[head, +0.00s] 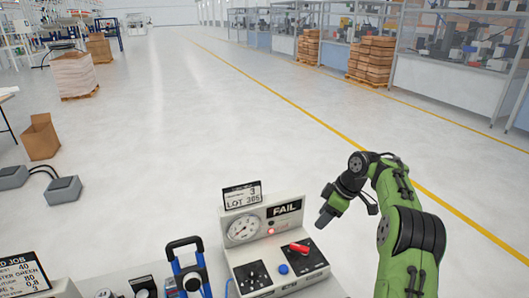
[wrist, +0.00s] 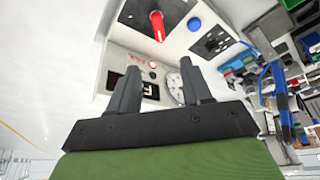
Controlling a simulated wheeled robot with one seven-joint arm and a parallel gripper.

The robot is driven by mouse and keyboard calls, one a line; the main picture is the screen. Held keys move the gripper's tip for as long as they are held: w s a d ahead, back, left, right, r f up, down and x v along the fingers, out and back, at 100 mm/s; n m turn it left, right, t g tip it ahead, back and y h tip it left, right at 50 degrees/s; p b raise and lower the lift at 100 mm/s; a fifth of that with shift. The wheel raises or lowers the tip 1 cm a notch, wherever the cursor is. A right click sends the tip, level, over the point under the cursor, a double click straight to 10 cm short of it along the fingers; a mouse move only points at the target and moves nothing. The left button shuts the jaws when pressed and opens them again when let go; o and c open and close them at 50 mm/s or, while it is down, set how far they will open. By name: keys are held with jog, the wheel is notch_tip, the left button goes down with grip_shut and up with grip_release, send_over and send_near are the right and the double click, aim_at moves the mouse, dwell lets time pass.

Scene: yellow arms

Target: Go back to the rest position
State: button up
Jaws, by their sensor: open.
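My green arm with its black gripper (head: 327,216) reaches in from the right in the head view, with the gripper above and to the right of the test box (head: 259,217). In the wrist view the two dark fingers of my gripper (wrist: 160,92) stand apart with nothing between them. The box has a dial gauge (head: 243,229), a FAIL sign (head: 286,209), a red lever (head: 299,247) and a blue button (head: 283,269). The red lever also shows in the wrist view (wrist: 157,26), beyond the fingers and apart from them.
A blue-handled tool (head: 187,268) stands left of the box, and a display reading JOB (head: 20,275) is at the lower left. Grey boxes (head: 63,189) and a carton (head: 40,138) are on the left. Open floor lies beyond the bench, with pallets (head: 371,60) farther back.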

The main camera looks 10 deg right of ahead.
jog(key=s+a+r+m+t+h, duration=0.15)
jog(key=s+a+r+m, duration=0.35)
jog(key=s+a+r, duration=0.9)
jog(key=s+f+m+t+h, duration=0.1)
jog(key=s+f+m, duration=0.1)
jog(key=s, duration=0.8)
jog(key=s+f+m+h, duration=0.1)
jog(key=s+m, duration=0.3)
jog(key=s, duration=0.7)
jog(key=shift+d+f+t, duration=0.15)
jog(key=shift+f+t, duration=0.2)
jog(key=shift+f, duration=0.45)
jog(key=shift+s, duration=0.1)
